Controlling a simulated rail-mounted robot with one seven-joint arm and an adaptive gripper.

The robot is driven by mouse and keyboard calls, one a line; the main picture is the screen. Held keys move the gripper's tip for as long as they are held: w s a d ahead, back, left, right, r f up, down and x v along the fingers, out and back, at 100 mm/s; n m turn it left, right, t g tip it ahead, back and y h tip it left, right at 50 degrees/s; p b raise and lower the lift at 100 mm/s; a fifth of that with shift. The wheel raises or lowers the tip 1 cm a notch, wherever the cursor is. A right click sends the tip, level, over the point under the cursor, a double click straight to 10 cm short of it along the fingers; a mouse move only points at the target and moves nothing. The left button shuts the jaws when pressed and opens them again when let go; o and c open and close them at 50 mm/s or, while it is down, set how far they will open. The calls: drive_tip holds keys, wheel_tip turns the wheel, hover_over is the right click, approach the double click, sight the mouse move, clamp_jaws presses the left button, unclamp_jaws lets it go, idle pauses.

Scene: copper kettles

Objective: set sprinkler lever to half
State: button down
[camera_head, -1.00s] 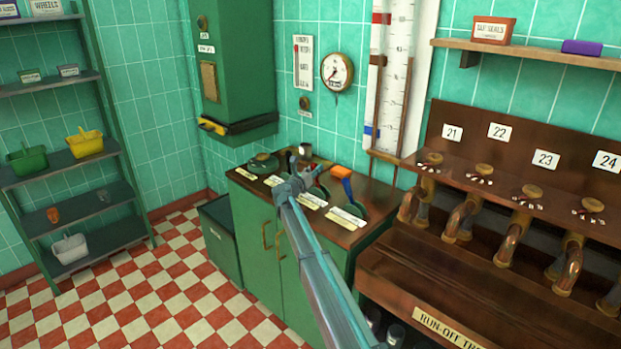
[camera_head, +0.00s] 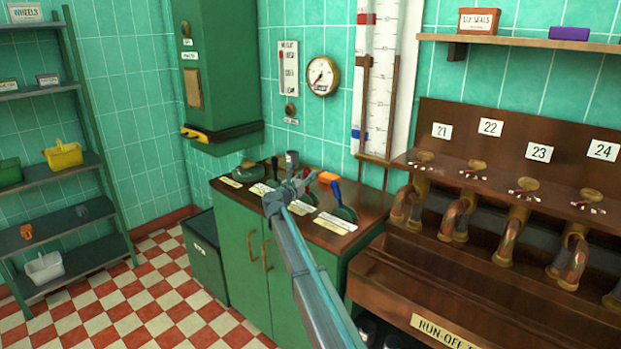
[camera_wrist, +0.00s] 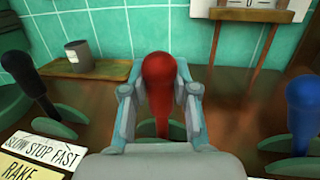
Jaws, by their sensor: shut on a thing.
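A red lever (camera_wrist: 158,85) stands between my gripper's fingers in the wrist view, and my gripper (camera_wrist: 160,98) is shut on it. A black lever (camera_wrist: 32,85) is to its left, by plates reading "SLOW STOP FAST" (camera_wrist: 42,150) and "RAKE". A blue lever (camera_wrist: 302,110) is to its right. The red lever's own label is hidden or unreadable.
A grey cup (camera_wrist: 78,55) stands on a small wooden board behind the levers. A wooden rack with copper spouts (camera_head: 460,215) is on the right. A green wall box (camera_head: 220,80) hangs at the back left.

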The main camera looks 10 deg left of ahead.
drive_tip(key=c, duration=0.9)
unclamp_jaws()
drive_tip(key=shift+o, duration=0.2)
drive_tip(key=v, duration=1.2)
